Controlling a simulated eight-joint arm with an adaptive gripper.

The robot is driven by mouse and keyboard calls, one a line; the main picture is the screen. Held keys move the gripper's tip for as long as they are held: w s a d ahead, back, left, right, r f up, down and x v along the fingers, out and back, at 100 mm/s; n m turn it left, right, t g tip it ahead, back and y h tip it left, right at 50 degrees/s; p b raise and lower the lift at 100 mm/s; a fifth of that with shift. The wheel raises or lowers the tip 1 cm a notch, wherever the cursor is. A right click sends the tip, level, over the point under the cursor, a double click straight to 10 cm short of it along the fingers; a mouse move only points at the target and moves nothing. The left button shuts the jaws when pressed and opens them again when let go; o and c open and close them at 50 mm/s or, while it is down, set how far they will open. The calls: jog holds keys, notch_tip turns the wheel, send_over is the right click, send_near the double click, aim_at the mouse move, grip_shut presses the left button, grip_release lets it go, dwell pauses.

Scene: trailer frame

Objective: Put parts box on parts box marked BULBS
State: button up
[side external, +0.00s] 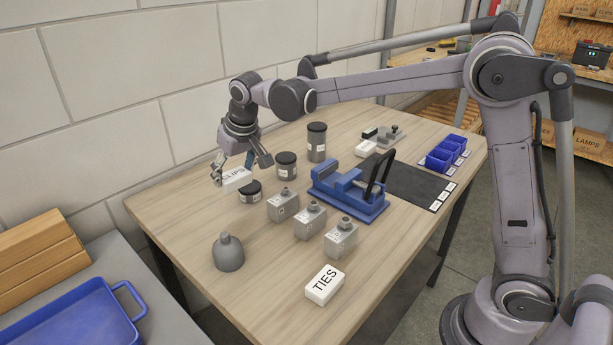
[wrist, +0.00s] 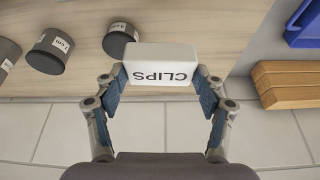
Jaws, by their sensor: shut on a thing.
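My gripper (side external: 240,170) is shut on a white box marked CLIPS (side external: 236,180), near the wall side of the table. In the wrist view the CLIPS box (wrist: 160,66) sits between the two blue-padded fingers. I cannot tell how far it is above the table. A white box marked TIES (side external: 323,285) lies flat on the table's near part. Another white box (side external: 366,149) lies farther back, behind the blue vise; its marking is not readable. No box with a readable BULBS mark shows in these views.
Dark round canisters (side external: 286,165) stand right of my gripper. Several grey metal blocks (side external: 310,220), a grey dome (side external: 228,252) and a blue vise (side external: 348,194) occupy the table's middle. Blue bins (side external: 440,156) stand at the far right. Wood around the TIES box is clear.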

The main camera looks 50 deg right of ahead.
jog(key=s+d+r+m+h, duration=0.15)
jog(key=d+m, duration=0.25)
jog(key=d, duration=2.4)
jog(key=s+d+r+m, duration=0.1)
jog(key=s+d, duration=0.4)
jog(key=d, duration=0.3)
jog(key=s+d+m+g+h, duration=0.15)
jog(key=s+d, duration=0.25)
jog(key=d, duration=0.5)
jog(key=s+d+r+m, duration=0.1)
jog(key=s+d+m, duration=0.1)
jog(key=s+d, duration=0.45)
send_over(365, 144)
jog(key=s, duration=0.1)
jog(key=f, duration=0.6)
jog(key=shift+s+a+f, duration=0.2)
jog(key=shift+a+f, duration=0.05)
jog(key=shift+a, duration=0.15)
jog(key=shift+w+f, duration=0.1)
jog(key=shift+f, duration=2)
jog(key=shift+f, duration=0.15)
